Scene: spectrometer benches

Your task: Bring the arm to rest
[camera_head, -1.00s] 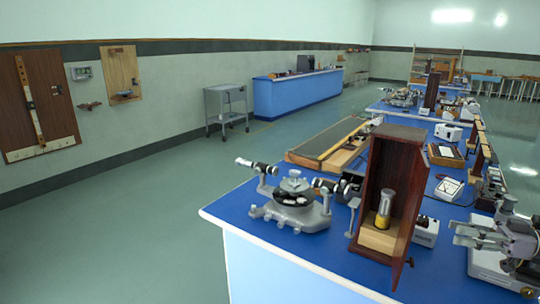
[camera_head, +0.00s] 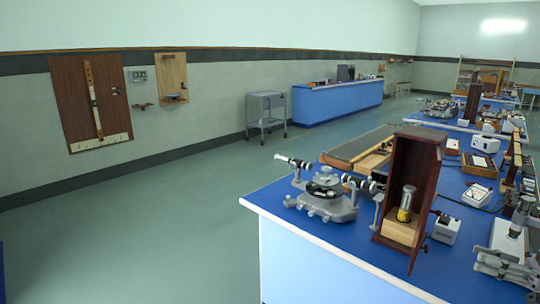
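My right gripper (camera_head: 480,260) is at the lower right edge of the head view, over or beside the near blue bench (camera_head: 262,200). Its grey fingers point left with a gap between them, and nothing shows between them. It is to the right of an upright wooden box (camera_head: 431,160) and apart from it. The rest of the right arm is mostly cut off by the frame. My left gripper is not in view.
A spectrometer (camera_head: 325,200) stands near the bench's left corner. A lamp (camera_head: 405,203) sits inside the open box. A small grey power unit (camera_head: 444,229) and a white meter (camera_head: 476,194) stand near the gripper. The floor left of the bench is clear.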

